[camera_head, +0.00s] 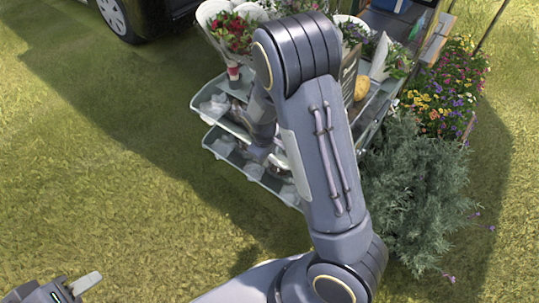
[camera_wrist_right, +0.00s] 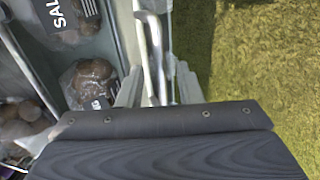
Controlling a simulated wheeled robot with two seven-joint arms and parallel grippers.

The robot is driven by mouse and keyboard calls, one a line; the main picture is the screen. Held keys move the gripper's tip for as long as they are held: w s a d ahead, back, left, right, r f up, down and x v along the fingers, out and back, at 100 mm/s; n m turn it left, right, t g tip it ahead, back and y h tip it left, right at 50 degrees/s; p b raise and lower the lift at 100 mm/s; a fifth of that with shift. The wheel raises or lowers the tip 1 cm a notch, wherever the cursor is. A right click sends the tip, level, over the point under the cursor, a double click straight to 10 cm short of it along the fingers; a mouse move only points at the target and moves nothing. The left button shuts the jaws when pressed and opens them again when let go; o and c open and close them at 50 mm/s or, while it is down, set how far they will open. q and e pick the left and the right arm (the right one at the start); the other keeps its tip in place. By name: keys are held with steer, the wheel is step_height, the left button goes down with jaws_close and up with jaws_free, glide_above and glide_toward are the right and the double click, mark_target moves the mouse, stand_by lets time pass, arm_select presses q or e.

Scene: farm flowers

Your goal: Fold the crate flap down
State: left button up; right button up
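The grey crate (camera_head: 250,166) sits low on the stand in the head view, partly hidden behind my right arm. In the right wrist view a pale crate wall (camera_wrist_right: 124,30) runs up the picture. Contact is not clear. In the head view its fingertips are hidden by my arm. My left gripper (camera_head: 78,289) is at the bottom left, away from the crate, partly cut off.
Another grey tray (camera_head: 208,103) is above the crate. Flowers in white holders (camera_head: 232,30) stand at the back. A grey-green bush (camera_head: 420,190) and colourful flowers (camera_head: 455,88) are on the right. Bagged brown produce (camera_wrist_right: 92,80) lies inside the crate. Grass on the left is clear.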

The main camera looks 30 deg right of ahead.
jaws_close()
steer(key=s+a+f+t+h+b, duration=0.1)
steer(key=s+a+f+h+b, duration=0.1)
steer(key=a+f+b, duration=0.4)
step_height(320, 180, down, 4)
steer(key=shift+s+r+h, duration=0.15)
steer(key=shift+s+h, duration=0.2)
steer(key=shift+h, duration=0.05)
steer(key=c, duration=0.5)
jaws_free()
steer(key=shift+a+r, duration=0.15)
steer(key=shift+a, duration=0.05)
steer(key=shift+c, duration=0.2)
steer(key=o, duration=0.6)
steer(key=shift+c, duration=0.2)
